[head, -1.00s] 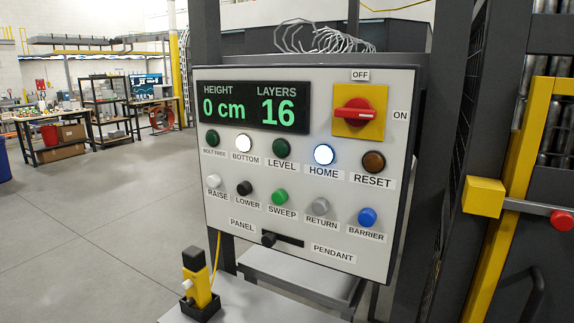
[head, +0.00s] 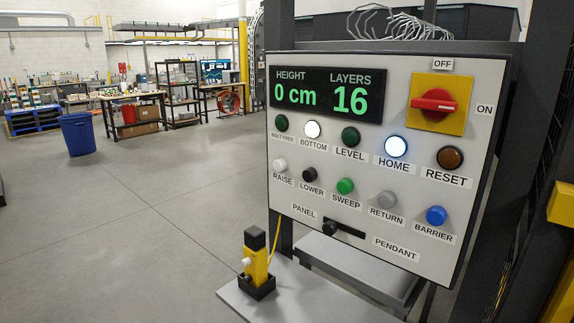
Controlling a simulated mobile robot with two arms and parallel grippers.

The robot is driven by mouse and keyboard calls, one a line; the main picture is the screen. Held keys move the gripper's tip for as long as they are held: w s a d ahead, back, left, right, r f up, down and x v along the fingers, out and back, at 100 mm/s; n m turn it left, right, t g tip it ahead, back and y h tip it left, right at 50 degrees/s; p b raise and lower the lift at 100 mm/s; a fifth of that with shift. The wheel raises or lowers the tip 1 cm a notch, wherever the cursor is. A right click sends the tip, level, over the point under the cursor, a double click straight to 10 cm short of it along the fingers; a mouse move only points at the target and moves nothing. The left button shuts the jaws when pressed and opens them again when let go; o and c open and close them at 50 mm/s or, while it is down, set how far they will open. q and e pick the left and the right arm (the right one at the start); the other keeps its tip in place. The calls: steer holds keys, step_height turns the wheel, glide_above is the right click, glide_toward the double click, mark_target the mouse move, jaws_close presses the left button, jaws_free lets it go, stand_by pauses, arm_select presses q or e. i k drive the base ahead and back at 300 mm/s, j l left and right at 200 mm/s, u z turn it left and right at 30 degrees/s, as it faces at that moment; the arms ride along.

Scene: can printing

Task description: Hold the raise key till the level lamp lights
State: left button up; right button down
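The control panel (head: 390,243) faces me at the right, with a display (head: 326,95) reading HEIGHT 0 cm and LAYERS 16. The white RAISE key (head: 280,165) is at the left end of the lower row of buttons. The green LEVEL lamp (head: 350,137) looks dark. The BOTTOM lamp (head: 312,129) and HOME lamp (head: 396,146) glow white. The red rotary switch (head: 433,103) sits on a yellow plate, its handle pointing toward ON. The PANEL/PENDANT selector (head: 330,226) has its knob at the PANEL end. Neither gripper is in view.
A yellow and black pendant (head: 257,264) stands in a holder on a grey shelf (head: 300,298) below the panel. A blue bin (head: 77,134) and workbenches stand far left. The floor (head: 150,215) to the left is clear. A yellow post piece (head: 562,204) is at the right edge.

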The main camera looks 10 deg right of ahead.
mark_target(279, 165)
steer(key=z, duration=0.55)
steer(key=i+j+z, duration=0.15)
steer(key=j+z, duration=0.45)
steer(key=j, duration=0.2)
steer(key=i+j+z, duration=0.1)
steer(key=j+z, duration=0.2)
steer(key=j, duration=0.15)
steer(key=j+z, duration=0.1)
steer(key=j, duration=1.1)
steer(key=j+z, duration=0.15)
steer(key=j, duration=1.05)
steer(key=j+z, duration=0.1)
steer(key=j, duration=1.1)
steer(key=k, duration=0.05)
